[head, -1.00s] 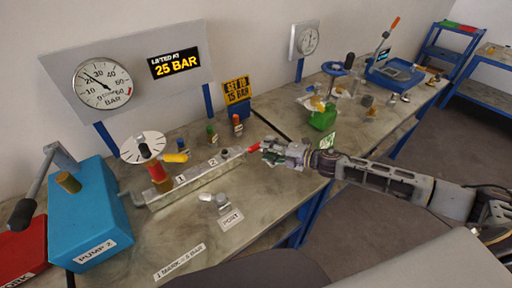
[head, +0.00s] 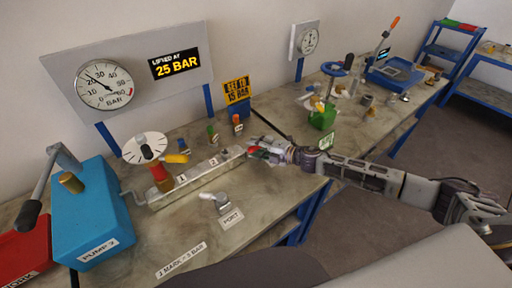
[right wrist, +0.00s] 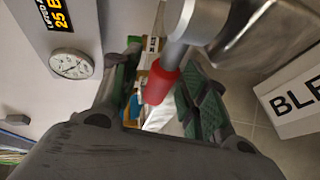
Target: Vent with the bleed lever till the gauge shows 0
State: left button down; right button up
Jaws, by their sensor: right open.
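The bleed lever's red grip (head: 253,149) sits at the right end of the metal manifold (head: 200,180). My right gripper (head: 260,149) is at that grip. In the right wrist view the red grip (right wrist: 160,84) on its grey rod lies between the two open fingers (right wrist: 158,88); I cannot tell if they touch it. The large pressure gauge (head: 104,85) on the panel has its needle between 20 and 30. It also shows in the right wrist view (right wrist: 71,63). My left gripper is not in view.
A blue pump (head: 95,215) with a long handle stands at the left. A dial wheel (head: 145,148) and yellow lever sit on the manifold's left end. A sign reads 25 BAR (head: 176,64). A green container (head: 322,116) stands beyond my right gripper.

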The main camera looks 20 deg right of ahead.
dwell(0.3)
grip_shut()
